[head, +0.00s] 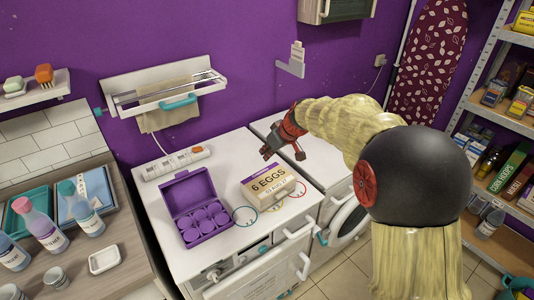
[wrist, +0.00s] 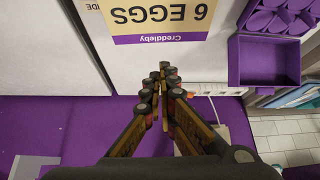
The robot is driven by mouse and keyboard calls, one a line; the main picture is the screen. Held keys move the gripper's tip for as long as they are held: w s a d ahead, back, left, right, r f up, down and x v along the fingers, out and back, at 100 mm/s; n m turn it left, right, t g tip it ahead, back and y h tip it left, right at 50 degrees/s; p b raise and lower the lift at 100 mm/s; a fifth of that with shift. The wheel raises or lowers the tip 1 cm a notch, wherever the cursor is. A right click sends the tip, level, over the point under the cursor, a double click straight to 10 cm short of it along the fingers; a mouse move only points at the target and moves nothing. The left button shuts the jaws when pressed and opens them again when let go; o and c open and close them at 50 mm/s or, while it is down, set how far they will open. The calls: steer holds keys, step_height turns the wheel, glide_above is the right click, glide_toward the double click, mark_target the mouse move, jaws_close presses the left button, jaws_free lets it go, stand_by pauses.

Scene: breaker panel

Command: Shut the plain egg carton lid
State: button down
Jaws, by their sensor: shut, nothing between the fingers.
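The plain purple egg carton (head: 203,215) stands open on the white worktop, its unmarked lid (head: 188,192) raised at the wall side. Several rounded purple forms show in its base. In the wrist view the lid (wrist: 264,62) is at upper right, beside the base (wrist: 280,18). A second carton with a "6 EGGS" label (head: 268,186) looks shut, to the right of the plain one. My gripper (head: 281,153) is above the worktop, behind the labelled carton and right of the plain one. In the wrist view its fingers (wrist: 164,90) are together and empty, apart from both cartons.
A white power strip (head: 177,163) lies behind the plain carton. A towel rail (head: 165,90) juts from the purple wall above. Coloured rings (head: 245,215) lie or hang near the labelled carton's front. Bottles (head: 42,225) stand on the left counter.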

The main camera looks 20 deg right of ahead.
steer(key=shift+r, duration=0.1)
step_height(320, 180, up, 6)
steer(key=p, duration=0.4)
steer(key=s+d+f+m+g+b, duration=0.1)
steer(key=s+d+f+m+g, duration=0.15)
steer(key=s+f, duration=0.85)
steer(key=s+a+r+h, duration=0.1)
steer(key=s+r, duration=0.3)
steer(key=s, duration=0.6)
steer(key=s+a+r+m+t+h, duration=0.1)
steer(key=s+r, duration=0.4)
steer(key=s, duration=0.5)
steer(key=s+a+r+m, duration=0.1)
steer(key=s+r, duration=0.4)
steer(key=s, duration=0.5)
steer(key=shift+a+t+h, duration=0.35)
steer(key=shift+a+h, duration=0.05)
steer(key=shift+a, duration=0.4)
